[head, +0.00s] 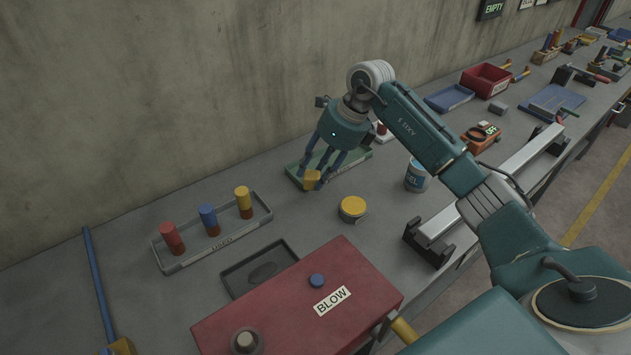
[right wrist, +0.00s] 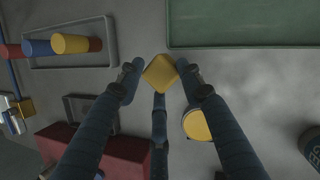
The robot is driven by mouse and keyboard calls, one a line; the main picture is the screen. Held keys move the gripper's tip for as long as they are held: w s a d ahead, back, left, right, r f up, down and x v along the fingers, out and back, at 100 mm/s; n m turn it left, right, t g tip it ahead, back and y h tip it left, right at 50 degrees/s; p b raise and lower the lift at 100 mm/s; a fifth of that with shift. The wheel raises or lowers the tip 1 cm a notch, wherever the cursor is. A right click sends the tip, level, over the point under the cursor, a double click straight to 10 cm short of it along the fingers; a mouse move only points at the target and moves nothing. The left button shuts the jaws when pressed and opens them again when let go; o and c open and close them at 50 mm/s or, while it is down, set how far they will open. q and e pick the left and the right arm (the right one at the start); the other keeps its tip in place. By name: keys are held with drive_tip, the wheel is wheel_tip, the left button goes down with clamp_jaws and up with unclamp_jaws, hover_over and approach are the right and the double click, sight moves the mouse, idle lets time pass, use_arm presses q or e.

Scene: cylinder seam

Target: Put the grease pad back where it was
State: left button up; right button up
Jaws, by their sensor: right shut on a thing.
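The grease pad, a small yellow block (head: 312,180), is held between the fingertips of my right gripper (head: 312,177). The right wrist view shows the yellow block (right wrist: 160,72) pinched between the fingers, above the grey bench. In the head view it appears over the front left end of a green tray (head: 352,160); in the wrist view it is just off that tray's edge (right wrist: 240,45). A round tin with a yellow lid (head: 353,207) stands nearer to me. A shallow black tray (head: 234,280) with a dark oval mark lies empty at the front left. My left gripper is not in view.
A grey tray (head: 192,259) with red, blue and yellow cylinders stands at left. A red box marked BLOW (head: 280,310) fills the front. A blue-labelled can (head: 415,175) and a metal rail (head: 490,185) stand to the right. A concrete wall (head: 150,90) is behind.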

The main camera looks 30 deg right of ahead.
drive_tip(key=shift+f, duration=0.6)
wheel_tip(320, 180, down, 4)
drive_tip(key=shift+r+p, duration=0.15)
drive_tip(key=shift+p, duration=0.35)
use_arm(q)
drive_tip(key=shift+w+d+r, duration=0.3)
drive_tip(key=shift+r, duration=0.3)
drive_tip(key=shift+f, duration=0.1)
use_arm(e)
drive_tip(key=o, duration=1.1)
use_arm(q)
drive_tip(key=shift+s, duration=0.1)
use_arm(e)
drive_tip(key=shift+o, duration=0.2)
